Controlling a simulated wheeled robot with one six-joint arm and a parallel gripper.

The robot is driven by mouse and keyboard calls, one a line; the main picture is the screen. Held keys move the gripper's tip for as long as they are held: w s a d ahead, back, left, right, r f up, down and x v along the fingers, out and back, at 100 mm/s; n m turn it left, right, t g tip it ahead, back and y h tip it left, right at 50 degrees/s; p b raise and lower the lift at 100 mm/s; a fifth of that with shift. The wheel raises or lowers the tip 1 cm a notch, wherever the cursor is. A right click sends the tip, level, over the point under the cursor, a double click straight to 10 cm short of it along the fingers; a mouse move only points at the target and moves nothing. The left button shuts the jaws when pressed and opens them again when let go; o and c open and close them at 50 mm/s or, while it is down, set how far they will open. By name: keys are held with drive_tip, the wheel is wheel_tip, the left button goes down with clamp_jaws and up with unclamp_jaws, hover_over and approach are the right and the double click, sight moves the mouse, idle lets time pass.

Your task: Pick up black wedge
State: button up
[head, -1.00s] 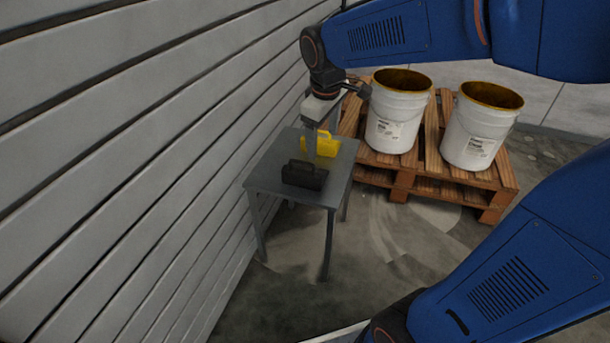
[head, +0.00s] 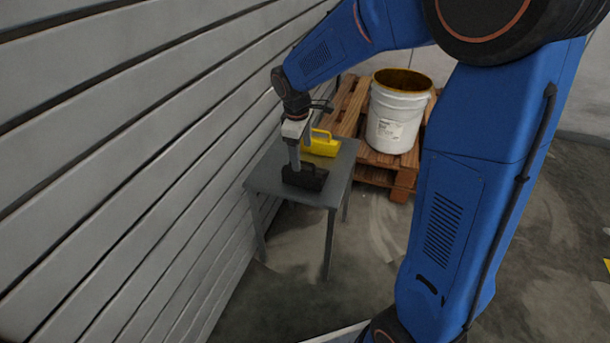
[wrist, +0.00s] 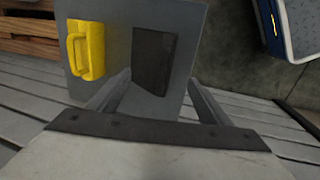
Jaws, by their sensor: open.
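The black wedge (head: 306,176) lies on the small grey table (head: 268,178), near its front edge. It also shows in the wrist view (wrist: 154,62), ahead of my fingers and roughly between their lines. A yellow wedge with a handle (head: 322,146) stands behind it on the same table, and it shows at left in the wrist view (wrist: 87,50). My gripper (head: 294,166) is open and points down over the table at the black wedge's left end. In the head view the fingertips overlap the black wedge, so I cannot tell whether they touch it.
A slatted grey wall (head: 130,150) runs close along the table's left side. A wooden pallet (head: 349,103) with a white bucket (head: 396,115) stands behind the table. My arm covers part of the view to the right. Open floor lies in front of the table.

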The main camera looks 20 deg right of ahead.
sight(304, 169)
drive_tip(key=shift+w+d+f, duration=0.2)
drive_tip(key=shift+w+f, duration=0.1)
drive_tip(key=shift+f, duration=1.25)
drive_tip(key=shift+w+d+f, duration=0.2)
drive_tip(key=shift+w+f, duration=0.1)
drive_tip(key=shift+f, duration=1.25)
drive_tip(key=shift+w+d+f, duration=0.2)
drive_tip(key=shift+w+f, duration=0.1)
drive_tip(key=shift+f, duration=1.25)
drive_tip(key=c, duration=1.6)
